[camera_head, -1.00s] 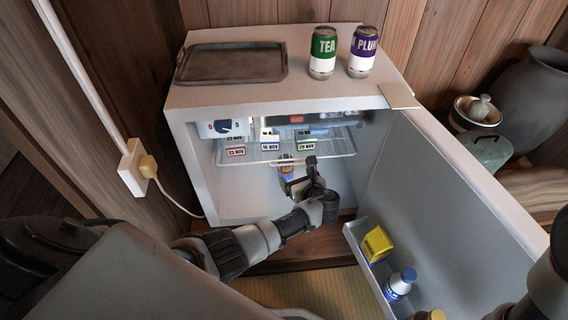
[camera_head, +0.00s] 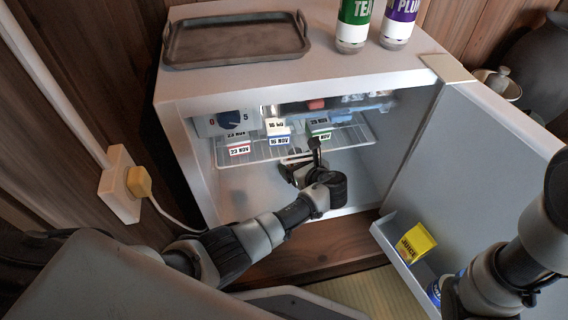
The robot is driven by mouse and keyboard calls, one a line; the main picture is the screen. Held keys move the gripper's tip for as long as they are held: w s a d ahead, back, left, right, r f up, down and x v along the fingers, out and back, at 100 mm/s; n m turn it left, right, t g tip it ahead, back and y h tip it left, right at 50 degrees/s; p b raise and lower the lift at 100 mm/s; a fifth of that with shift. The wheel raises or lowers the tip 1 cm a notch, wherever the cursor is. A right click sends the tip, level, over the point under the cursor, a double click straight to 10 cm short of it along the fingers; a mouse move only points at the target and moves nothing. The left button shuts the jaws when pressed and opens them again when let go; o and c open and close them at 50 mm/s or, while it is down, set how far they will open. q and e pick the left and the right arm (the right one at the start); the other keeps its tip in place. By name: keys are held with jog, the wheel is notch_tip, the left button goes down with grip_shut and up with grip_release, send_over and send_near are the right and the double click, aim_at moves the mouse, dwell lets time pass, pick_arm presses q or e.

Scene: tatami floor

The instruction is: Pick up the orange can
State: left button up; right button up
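My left arm reaches into the open fridge, and my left gripper (camera_head: 300,162) is in the lower space, just under the front edge of the wire shelf. Its fingers are small and dark, and I cannot tell how far apart they are. The orange can does not show clearly now; the gripper and shelf edge cover the place where a can with orange and blue showed earlier. My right arm comes in at the right over the open door, but its gripper is not in view.
The fridge (camera_head: 300,92) has a wire shelf (camera_head: 350,143) with dated packs.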

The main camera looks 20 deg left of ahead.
pick_arm(q)
jog(key=shift+w+a, duration=0.1)
jog(key=c, duration=1.2)
jog(key=shift+r, duration=0.15)
